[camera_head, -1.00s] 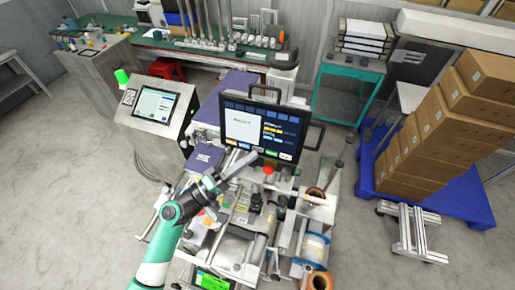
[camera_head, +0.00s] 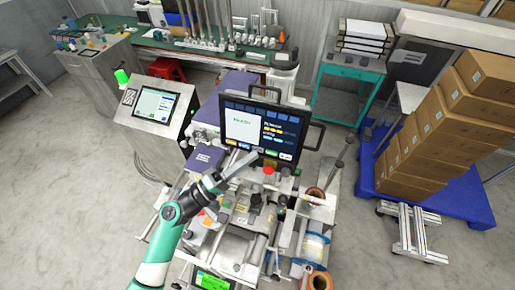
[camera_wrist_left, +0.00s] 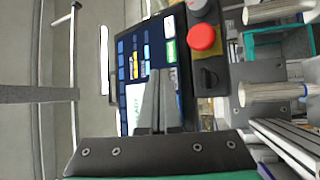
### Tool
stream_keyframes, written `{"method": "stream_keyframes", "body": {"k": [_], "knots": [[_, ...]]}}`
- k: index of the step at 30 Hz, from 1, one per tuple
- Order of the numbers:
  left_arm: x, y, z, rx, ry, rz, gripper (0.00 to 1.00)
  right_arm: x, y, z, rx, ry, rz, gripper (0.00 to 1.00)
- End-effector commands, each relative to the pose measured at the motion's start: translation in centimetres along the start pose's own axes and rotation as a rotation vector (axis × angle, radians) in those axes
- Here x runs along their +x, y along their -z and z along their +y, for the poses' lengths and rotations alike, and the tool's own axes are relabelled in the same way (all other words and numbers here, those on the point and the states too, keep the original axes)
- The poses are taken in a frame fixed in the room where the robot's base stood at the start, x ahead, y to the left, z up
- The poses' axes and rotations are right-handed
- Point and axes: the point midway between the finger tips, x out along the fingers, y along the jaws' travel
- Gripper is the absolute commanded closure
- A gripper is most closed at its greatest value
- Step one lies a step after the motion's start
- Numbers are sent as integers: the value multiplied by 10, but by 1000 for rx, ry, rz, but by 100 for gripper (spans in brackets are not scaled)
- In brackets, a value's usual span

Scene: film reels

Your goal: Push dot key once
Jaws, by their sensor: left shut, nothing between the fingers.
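A black-framed touchscreen (camera_head: 289,113) stands upright on the machine; it also shows turned sideways in the left wrist view (camera_wrist_left: 126,68). Coloured keys run along its lower edge, among them a green key (camera_wrist_left: 170,51). The labels are too small for me to tell which key is the dot key. My left gripper (camera_head: 254,157) is shut and empty, its fingertips at the screen's lower edge in the head view. In the left wrist view the shut fingers (camera_wrist_left: 158,73) overlap the screen. I cannot tell whether they touch it. My right gripper is not in view.
A red push button (camera_wrist_left: 202,37) and a black knob (camera_wrist_left: 208,78) sit close beside the screen. A second panel with a screen (camera_head: 155,105) stands to the left. Rollers and reels crowd the machine below. Cardboard boxes (camera_head: 440,130) stand at the right.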

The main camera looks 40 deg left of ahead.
Motion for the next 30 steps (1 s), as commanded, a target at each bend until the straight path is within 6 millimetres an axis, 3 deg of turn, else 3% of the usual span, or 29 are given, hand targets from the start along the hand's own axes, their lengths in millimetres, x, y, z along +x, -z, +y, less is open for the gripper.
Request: {"method": "stream_keyframes", "body": {"k": [30], "knots": [[6,4,-5,0,0,0,100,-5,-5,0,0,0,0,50]]}}
